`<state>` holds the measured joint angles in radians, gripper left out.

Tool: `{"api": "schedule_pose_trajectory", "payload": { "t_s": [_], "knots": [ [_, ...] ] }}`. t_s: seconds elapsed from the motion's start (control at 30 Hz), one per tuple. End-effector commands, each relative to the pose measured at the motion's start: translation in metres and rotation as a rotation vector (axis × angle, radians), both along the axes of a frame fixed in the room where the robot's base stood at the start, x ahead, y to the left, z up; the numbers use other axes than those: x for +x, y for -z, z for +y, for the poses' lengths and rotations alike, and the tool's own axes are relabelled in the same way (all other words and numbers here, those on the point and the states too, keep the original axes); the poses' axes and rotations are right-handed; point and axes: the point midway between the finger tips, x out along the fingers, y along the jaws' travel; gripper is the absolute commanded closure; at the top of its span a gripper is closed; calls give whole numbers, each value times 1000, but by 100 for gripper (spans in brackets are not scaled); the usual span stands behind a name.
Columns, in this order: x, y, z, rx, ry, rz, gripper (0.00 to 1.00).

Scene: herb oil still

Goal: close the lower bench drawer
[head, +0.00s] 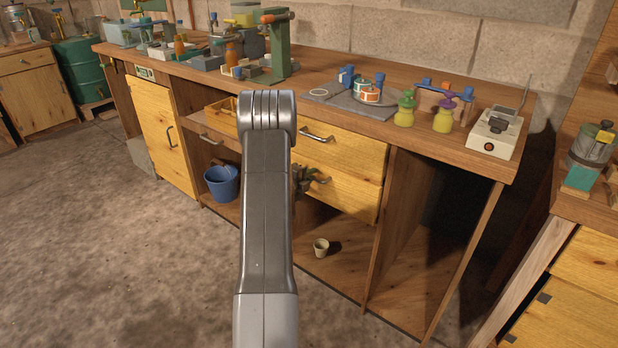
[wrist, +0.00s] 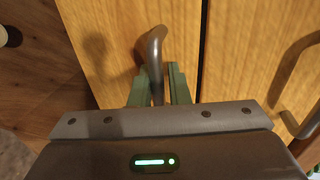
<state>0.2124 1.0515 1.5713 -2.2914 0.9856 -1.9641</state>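The lower drawer (head: 345,189) is the light wood front under the upper drawer (head: 345,151) in the bench. Its front looks about level with the upper one; I cannot tell if it stands slightly out. My gripper (head: 303,180) is at its left part in the head view, partly hidden behind my arm. In the wrist view, the two green fingers of my gripper (wrist: 159,84) stand either side of the lower drawer's dark bar handle (wrist: 155,60). A narrow gap shows between handle and right finger, so they look open around it.
Below the drawer is an open compartment with a small cup (head: 321,247). To the left are a blue bucket (head: 221,184) and a wooden box (head: 221,117). The upper drawer's handle (wrist: 292,85) is close to the right of my gripper in the wrist view.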

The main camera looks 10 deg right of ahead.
Motion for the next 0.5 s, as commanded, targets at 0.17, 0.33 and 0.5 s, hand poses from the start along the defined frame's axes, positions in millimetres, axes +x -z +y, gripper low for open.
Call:
{"api": "schedule_pose_trajectory", "payload": {
  "t_s": [0.17, 0.33, 0.5],
  "knots": [
    [0, 0, -1, 0, 2, -2, 84],
    [-8, -3, 10, 1, 1, 1, 84],
    [-29, -12, 38, 0, -2, 2, 84]
  ]
}}
